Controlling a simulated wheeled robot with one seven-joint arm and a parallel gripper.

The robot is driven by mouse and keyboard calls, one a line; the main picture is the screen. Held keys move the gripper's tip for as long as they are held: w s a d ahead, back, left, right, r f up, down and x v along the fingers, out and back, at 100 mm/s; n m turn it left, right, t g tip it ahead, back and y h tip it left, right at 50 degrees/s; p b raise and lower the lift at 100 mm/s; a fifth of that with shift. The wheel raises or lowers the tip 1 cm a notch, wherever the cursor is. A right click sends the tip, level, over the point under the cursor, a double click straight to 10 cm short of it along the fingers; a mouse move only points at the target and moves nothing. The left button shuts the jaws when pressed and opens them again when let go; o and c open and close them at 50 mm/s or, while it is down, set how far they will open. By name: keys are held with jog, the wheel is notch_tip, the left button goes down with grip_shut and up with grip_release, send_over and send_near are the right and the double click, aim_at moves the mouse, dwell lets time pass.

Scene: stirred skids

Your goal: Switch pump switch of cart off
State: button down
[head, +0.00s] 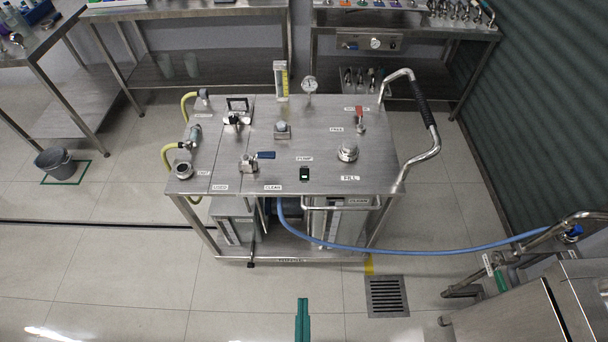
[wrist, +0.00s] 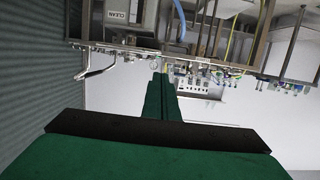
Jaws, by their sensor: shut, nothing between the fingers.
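The steel cart (head: 315,150) stands in the middle of the head view. The pump switch (head: 304,174) is a small black rocker with a light mark, on the cart top near its front edge, under the "PUMP" label (head: 304,159). Its on or off position is too small to tell. My gripper (head: 302,303) is a narrow green shape at the bottom, in front of the cart and apart from it. In the wrist view my gripper (wrist: 163,82) has its green fingers together, with nothing held. The cart shows upside down beyond it; the switch is not visible there.
Near the switch are a blue-handled valve (head: 265,155) and a round cap (head: 347,151). A bent handle (head: 425,120) rises at the cart's right. A blue hose (head: 430,249) runs to a steel unit (head: 520,305) at lower right. The floor before the cart is clear, with a drain (head: 387,297).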

jog(key=shift+t, duration=0.5)
jog(key=w+r, duration=0.1)
jog(key=w, duration=0.9)
jog(key=w+r, duration=0.1)
jog(key=w, duration=0.9)
jog(key=w+r, duration=0.1)
jog(key=w, duration=0.9)
jog(key=shift+w+d+r, duration=0.1)
jog(key=shift+w+d, duration=0.05)
jog(key=shift+w, duration=0.1)
send_over(304, 180)
jog(key=shift+f, duration=0.6)
notch_tip(304, 180, down, 3)
jog(key=shift+r, duration=0.2)
jog(key=shift+f, duration=0.7)
